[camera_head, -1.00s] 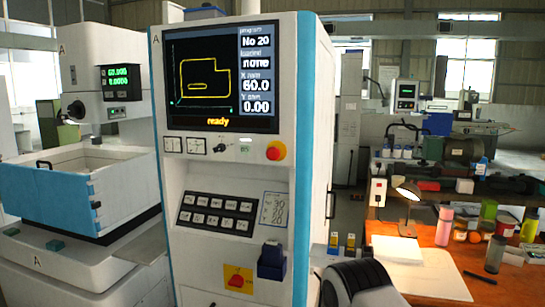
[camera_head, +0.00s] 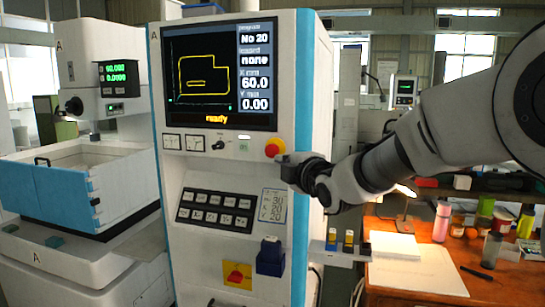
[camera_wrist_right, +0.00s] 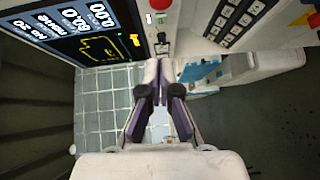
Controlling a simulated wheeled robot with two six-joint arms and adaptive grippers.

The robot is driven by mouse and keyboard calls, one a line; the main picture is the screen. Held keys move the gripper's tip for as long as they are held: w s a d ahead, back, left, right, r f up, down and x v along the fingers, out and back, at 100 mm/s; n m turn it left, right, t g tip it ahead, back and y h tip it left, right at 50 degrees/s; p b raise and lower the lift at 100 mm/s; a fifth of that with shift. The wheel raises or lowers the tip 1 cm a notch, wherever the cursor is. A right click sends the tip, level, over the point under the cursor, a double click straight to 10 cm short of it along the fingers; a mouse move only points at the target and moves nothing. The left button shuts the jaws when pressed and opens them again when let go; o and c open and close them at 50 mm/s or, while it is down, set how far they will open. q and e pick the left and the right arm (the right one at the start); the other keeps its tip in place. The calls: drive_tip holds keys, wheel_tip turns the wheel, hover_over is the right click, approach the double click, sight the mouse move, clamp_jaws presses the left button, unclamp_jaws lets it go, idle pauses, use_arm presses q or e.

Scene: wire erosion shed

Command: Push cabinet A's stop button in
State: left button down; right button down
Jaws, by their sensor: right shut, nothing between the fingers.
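Cabinet A (camera_head: 172,230) is a tall white cabinet with blue edges and a letter A at its upper left. In the right wrist view the button (camera_wrist_right: 158,4) is cut by the top edge. My right gripper (camera_head: 282,161) is shut and empty, just below and right of the button in the head view. In the right wrist view its fingertips (camera_wrist_right: 158,66) are together, apart from the button in the picture. My left gripper is not in view.
The screen (camera_head: 205,80) reads "ready". A black keypad (camera_head: 215,210), a dark blue holder (camera_head: 270,257) and a red-on-yellow switch (camera_head: 237,275) are lower on the front. A wooden bench (camera_head: 440,270) with a pink bottle (camera_head: 441,222) stands at the right.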

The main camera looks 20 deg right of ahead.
drive_tip(key=p, duration=0.6)
approach(266, 151)
drive_tip(key=w+a, duration=0.3)
drive_tip(key=w+d+p, duration=0.2)
drive_tip(key=shift+w+d, duration=0.15)
drive_tip(key=shift+w, duration=0.2)
drive_tip(key=shift+w+d+f, duration=0.15)
drive_tip(key=shift+d, duration=0.1)
drive_tip(key=shift+a, duration=0.1)
